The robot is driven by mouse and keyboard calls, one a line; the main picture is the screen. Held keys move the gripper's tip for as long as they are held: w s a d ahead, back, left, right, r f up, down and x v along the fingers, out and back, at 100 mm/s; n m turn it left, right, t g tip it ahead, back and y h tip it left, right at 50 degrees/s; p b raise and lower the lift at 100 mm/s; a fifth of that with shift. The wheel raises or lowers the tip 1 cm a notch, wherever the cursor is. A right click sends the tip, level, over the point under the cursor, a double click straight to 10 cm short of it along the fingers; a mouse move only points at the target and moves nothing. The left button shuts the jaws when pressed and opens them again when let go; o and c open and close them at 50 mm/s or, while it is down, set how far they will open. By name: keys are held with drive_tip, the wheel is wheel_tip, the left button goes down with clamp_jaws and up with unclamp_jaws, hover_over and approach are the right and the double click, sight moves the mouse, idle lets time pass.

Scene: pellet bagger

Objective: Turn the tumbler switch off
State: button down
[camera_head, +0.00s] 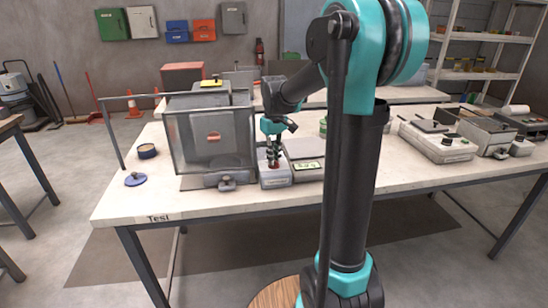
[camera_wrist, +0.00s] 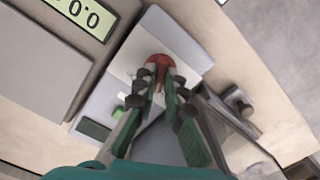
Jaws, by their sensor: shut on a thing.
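A small light-grey control box (camera_head: 275,181) stands on the front table between the clear-walled chamber and the scale. It also fills the middle of the wrist view (camera_wrist: 122,78), with a red round switch part (camera_wrist: 153,61), a green button (camera_wrist: 117,112) and a small dark display (camera_wrist: 93,129). My gripper (camera_head: 273,160) points down over the box. In the wrist view my gripper (camera_wrist: 158,77) has its fingertips close together on the red switch part and is shut on it. The fingertips hide part of the switch, so I cannot tell its position.
The clear-walled chamber (camera_head: 209,145) stands close on the left of the box, with a small clamp-like part (camera_head: 226,183) in front. The scale (camera_head: 306,168) is close on the right. A grey instrument (camera_head: 438,142) stands farther right.

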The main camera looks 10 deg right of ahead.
drive_tip(key=shift+n, duration=0.4)
drive_tip(key=c, duration=1.6)
unclamp_jaws()
wheel_tip(320, 180, up, 12)
drive_tip(key=s+f+m, duration=0.1)
drive_tip(key=s+f, duration=0.2)
drive_tip(key=f, duration=0.1)
drive_tip(key=s+d+f+m+t, duration=0.1)
drive_tip(key=s+f, duration=0.3)
drive_tip(key=s+d+f+m+t, duration=0.1)
drive_tip(key=s+f, duration=0.2)
drive_tip(key=f, duration=0.2)
drive_tip(key=shift+s+d, duration=0.2)
drive_tip(key=shift+d, duration=0.05)
drive_tip(key=s+d+f+m+t, duration=0.1)
drive_tip(key=s+f+m+t, duration=0.1)
drive_tip(key=s+f, duration=0.9)
drive_tip(key=shift+s+d+f+m, duration=0.2)
drive_tip(key=shift+s+d+m, duration=0.05)
drive_tip(key=shift+s+m, duration=0.4)
